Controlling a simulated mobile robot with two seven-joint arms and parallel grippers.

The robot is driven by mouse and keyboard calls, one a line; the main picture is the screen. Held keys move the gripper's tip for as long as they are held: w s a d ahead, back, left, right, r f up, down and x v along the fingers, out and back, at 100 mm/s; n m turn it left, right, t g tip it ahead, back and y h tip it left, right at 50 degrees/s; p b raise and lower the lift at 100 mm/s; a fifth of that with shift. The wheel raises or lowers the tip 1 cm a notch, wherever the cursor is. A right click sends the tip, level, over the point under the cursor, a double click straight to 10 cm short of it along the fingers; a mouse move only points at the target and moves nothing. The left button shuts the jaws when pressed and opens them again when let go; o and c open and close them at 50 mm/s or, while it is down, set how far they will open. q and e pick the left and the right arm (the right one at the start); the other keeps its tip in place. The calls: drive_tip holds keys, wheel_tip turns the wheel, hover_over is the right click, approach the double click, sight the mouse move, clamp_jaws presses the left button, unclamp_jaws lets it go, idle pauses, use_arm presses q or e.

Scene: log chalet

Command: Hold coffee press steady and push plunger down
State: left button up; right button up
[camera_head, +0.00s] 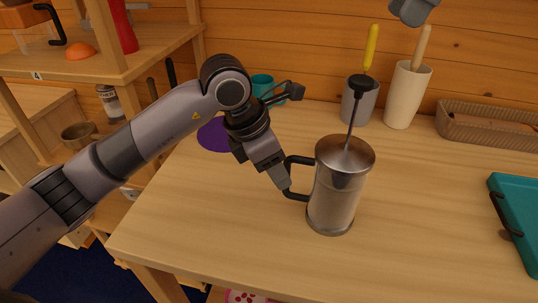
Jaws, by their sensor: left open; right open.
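The coffee press (335,195) is a metal cylinder standing upright on the wooden table (230,235). Its plunger (352,115) is up, with a long thin rod and a dark knob above the lid. Its black handle (299,160) points left. My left gripper (284,183) is open at the handle and covers its upright part. I cannot tell whether the fingers touch it. A grey part of my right gripper (412,11) shows at the top edge, above and right of the plunger, apart from the press. It is open and mostly cut off by the frame.
Two utensil holders, one grey (361,105) and one cream (407,95), stand behind the press. A wicker basket (485,135) and a teal tray (515,215) are at the right. A teal mug (262,86) and purple mat (214,134) lie behind my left arm. The table front is clear.

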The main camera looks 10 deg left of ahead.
use_arm(q)
drive_tip(key=shift+x, duration=2)
clamp_jaws()
